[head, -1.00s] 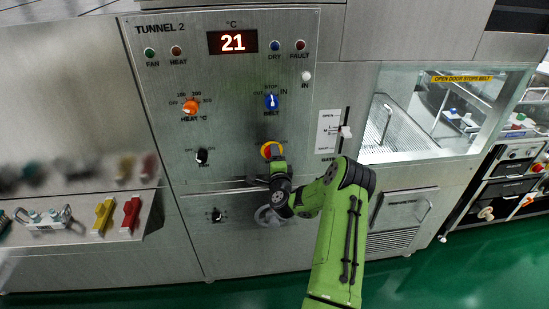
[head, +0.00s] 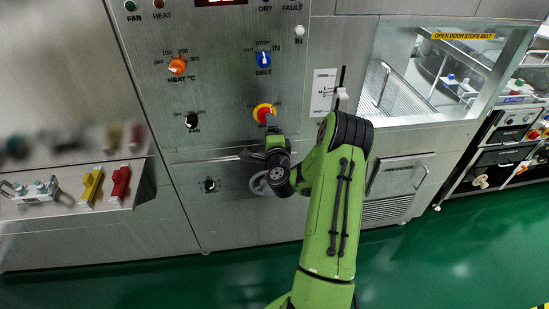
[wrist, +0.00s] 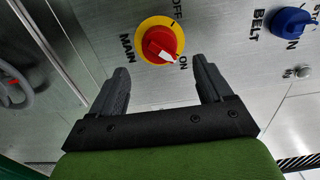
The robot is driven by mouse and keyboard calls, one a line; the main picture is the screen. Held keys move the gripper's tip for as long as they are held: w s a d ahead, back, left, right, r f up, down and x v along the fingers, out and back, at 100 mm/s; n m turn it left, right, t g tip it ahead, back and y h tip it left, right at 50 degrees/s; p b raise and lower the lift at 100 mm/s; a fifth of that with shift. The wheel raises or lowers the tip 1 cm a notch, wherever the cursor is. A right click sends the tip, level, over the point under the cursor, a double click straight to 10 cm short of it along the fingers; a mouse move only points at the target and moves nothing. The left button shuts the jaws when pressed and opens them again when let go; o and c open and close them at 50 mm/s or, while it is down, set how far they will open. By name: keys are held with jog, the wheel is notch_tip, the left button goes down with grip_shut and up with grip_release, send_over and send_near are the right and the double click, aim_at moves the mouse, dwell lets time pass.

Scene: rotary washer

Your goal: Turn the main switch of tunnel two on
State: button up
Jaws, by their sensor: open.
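The main switch of tunnel two is a red knob on a round yellow plate (head: 264,112), low on the steel panel below the blue belt knob. In the wrist view the main switch (wrist: 153,36) shows whole, with MAIN, OFF and ON lettered around it. Its white mark points toward ON. My gripper (wrist: 160,78) is open and empty. Its two dark fingers stand apart, just short of the knob in the picture, and do not appear to touch it. In the head view my gripper (head: 271,124) is just below the switch and covers its lower edge.
The blue belt knob (head: 264,60), orange heat knob (head: 177,66) and black fan knob (head: 192,121) are on the same panel. A white gate slider (head: 342,93) is to the right. Yellow (head: 91,186) and red (head: 121,183) handles stick out at the left.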

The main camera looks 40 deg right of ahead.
jog(key=b+v, duration=0.9)
jog(key=v, duration=0.1)
jog(key=shift+a, duration=0.15)
jog(key=w+a+r+n+t+y+p, duration=0.1)
jog(key=w+a+r+n+y, duration=0.1)
jog(key=a+n+y, duration=0.4)
jog(key=w+a+r+n+t+y+p, duration=0.1)
jog(key=w+a+r+n+y, duration=0.2)
jog(key=a, duration=0.4)
jog(key=s+a+n+g+y+p, duration=0.2)
jog(key=s+a+n+g+y, duration=0.15)
jog(key=a+n, duration=0.75)
jog(key=s+a+r+n+g+h+p, duration=0.1)
jog(key=s+g, duration=0.3)
jog(key=s, duration=0.6)
jog(key=s+a+r+n+g+h+p, duration=0.1)
jog(key=s+n+g, duration=0.3)
jog(key=s, duration=0.7)
jog(key=shift+s+a+r+p, duration=0.35)
jog(key=shift+r+p, duration=0.1)
jog(key=shift+p, duration=0.15)
